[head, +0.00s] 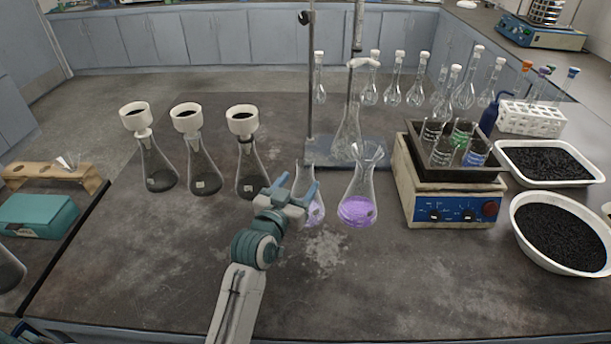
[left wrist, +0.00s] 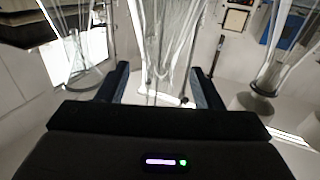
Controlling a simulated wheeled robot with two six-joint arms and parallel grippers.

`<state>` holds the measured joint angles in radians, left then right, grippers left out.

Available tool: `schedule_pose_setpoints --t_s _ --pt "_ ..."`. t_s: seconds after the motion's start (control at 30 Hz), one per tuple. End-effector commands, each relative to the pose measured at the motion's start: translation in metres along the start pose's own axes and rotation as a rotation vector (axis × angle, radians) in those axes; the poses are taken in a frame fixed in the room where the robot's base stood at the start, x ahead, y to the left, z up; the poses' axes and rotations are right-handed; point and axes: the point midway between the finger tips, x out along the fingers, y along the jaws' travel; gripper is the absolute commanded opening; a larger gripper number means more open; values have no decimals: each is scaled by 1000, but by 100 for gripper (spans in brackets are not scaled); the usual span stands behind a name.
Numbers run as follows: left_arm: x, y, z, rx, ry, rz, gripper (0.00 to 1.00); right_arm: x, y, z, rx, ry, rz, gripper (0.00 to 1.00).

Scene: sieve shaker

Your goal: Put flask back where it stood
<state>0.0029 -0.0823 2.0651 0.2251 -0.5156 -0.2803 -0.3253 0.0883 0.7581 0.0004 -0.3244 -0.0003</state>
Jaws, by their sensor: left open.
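A small conical flask (head: 312,212) with pale purple liquid stands on the bench, partly hidden behind my left gripper (head: 295,188). My left gripper is open, its fingers pointing away toward this flask. In the left wrist view, clear glass (left wrist: 168,50) shows between and beyond the two open fingers (left wrist: 158,70); I cannot tell whether they touch it. A larger conical flask (head: 357,208) with deeper purple liquid stands upright just to the right. My right gripper is out of view.
Three conical flasks with white funnels (head: 186,118) stand at the left. A stand with a clear flask (head: 346,138) is behind. A hotplate (head: 447,205) with beakers and white trays of black grains (head: 560,232) are at the right. The front bench is clear.

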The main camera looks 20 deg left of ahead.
Motion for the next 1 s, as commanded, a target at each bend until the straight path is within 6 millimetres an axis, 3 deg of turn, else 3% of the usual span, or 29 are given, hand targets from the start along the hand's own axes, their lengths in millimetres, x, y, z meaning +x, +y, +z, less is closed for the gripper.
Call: schedule_pose_setpoints --t_s 0.1,0.3,0.87,1.0 --pt "-26 0 2 0 -1 0 60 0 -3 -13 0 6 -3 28" --pt "-51 0 1 0 0 1 60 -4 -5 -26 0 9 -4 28" --pt "-57 0 0 1 1 1 60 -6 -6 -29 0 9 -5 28" --pt "-57 0 -12 0 1 0 60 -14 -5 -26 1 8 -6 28"
